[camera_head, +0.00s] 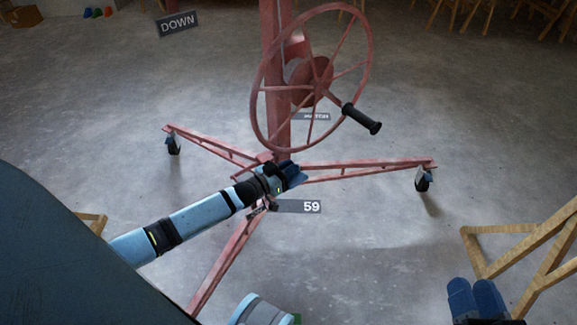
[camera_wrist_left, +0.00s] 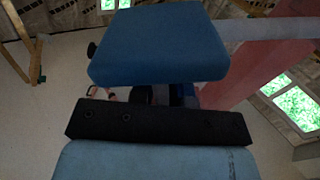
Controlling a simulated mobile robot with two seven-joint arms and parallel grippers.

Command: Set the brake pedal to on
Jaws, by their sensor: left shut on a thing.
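The red panel lift (camera_head: 277,120) stands in the middle of the head view, with a mast, a crank wheel and spreading legs. My left gripper (camera_head: 292,175) reaches in from the left to the foot of the mast. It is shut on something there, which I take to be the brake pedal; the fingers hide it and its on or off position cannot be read. In the left wrist view, the blue finger pads (camera_wrist_left: 160,45) fill the middle, with dark parts behind them. My right gripper (camera_head: 476,300) is at the bottom right, its blue fingers close together and empty.
The crank wheel (camera_head: 256,105) with its black handle (camera_head: 362,119) is above my left gripper. A sign reading 59 (camera_head: 298,207) is just below it, and a DOWN sign (camera_head: 178,23) is further back. A wooden frame (camera_head: 500,265) is near my right gripper. The floor around the legs is mostly clear.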

